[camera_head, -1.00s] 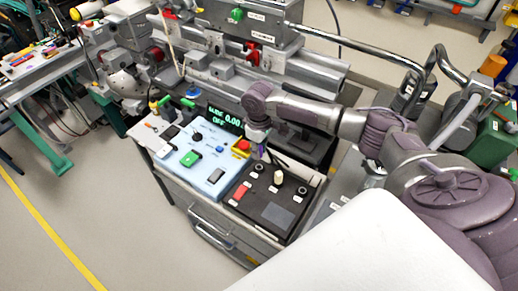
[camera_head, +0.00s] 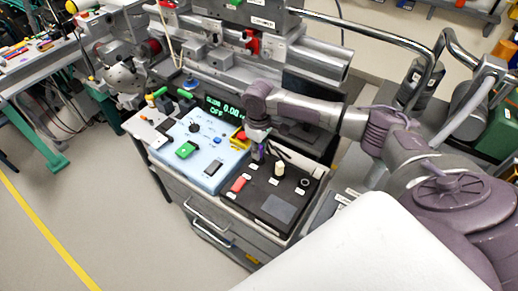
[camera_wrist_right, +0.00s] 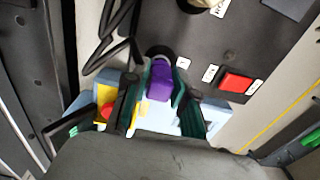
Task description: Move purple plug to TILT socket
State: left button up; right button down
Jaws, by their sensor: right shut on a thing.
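The purple plug (camera_head: 259,152) is upright at the back of the black panel (camera_head: 262,212). It also shows in the wrist view (camera_wrist_right: 160,82), between the fingers. My right gripper (camera_wrist_right: 160,98) is shut on it. A round dark socket (camera_wrist_right: 158,54) shows right at the plug's end; I cannot tell whether the plug is inside it or just above it. Another round socket (camera_head: 305,183) is open at the panel's right side. The white labels are too small to read, so I cannot tell which socket is TILT. My left gripper is not in view.
A cream knob (camera_head: 280,168) and a red switch (camera_head: 238,184) are on the panel. Black cables (camera_wrist_right: 113,38) lie close to the gripper. Left stands a light-blue panel (camera_head: 205,172) with a yellow-based red button (camera_head: 240,138). A green-lit display (camera_head: 222,110) stands behind.

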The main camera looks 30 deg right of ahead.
jog(key=shift+f, duration=0.55)
dwell(0.5)
jog(key=c, duration=0.9)
grip_release()
jog(key=shift+o, duration=0.2)
